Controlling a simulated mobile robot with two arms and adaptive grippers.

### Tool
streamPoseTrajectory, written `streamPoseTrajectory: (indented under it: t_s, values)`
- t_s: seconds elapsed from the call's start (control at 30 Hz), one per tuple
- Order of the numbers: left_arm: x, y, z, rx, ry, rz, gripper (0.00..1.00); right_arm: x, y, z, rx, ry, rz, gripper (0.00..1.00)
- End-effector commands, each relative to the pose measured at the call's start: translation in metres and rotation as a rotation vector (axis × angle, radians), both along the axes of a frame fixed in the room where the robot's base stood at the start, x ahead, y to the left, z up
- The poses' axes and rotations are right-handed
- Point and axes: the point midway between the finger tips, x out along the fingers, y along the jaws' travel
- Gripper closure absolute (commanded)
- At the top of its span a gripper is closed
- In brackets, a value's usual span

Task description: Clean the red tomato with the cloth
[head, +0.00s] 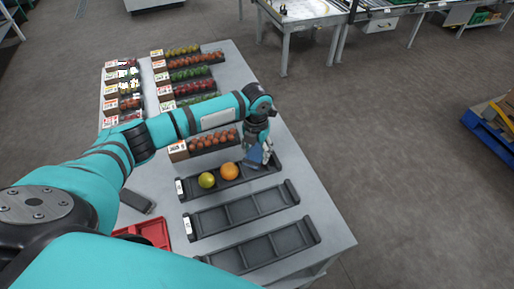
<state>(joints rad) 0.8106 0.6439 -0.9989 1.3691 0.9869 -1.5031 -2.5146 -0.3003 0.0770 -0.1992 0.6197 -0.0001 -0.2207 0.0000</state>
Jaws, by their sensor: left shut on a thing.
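My left gripper (261,157) points down over the right end of a dark divided tray (196,190). It is shut on a small blue cloth (255,154). In this tray sit a yellow-green tomato (207,180) and an orange tomato (229,171), left of the gripper. I cannot make out a red tomato in this tray; the gripper and cloth cover part of its right compartment. My right gripper is out of view.
Two empty divided trays (243,211) (267,252) lie nearer on the grey table (325,215). Behind the arm stand several rows of small tomatoes (190,74) with labels. A red tray (153,232) and a dark flat item (138,201) are at the left.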

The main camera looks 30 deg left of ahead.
Motion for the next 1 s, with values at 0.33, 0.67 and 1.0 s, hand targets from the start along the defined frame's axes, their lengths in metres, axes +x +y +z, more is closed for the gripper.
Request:
streamPoseTrajectory:
  t_s: [0.33, 0.67, 1.0]
  values:
    - [-0.02, 0.0, -0.001, 0.003, 0.005, -0.001, 0.77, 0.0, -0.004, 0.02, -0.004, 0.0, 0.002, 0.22]
    - [-0.037, -0.001, -0.002, 0.003, 0.009, -0.001, 0.77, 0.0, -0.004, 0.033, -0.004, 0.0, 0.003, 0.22]
    - [-0.039, -0.001, -0.004, 0.004, 0.007, 0.0, 0.77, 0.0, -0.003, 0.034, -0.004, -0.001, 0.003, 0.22]
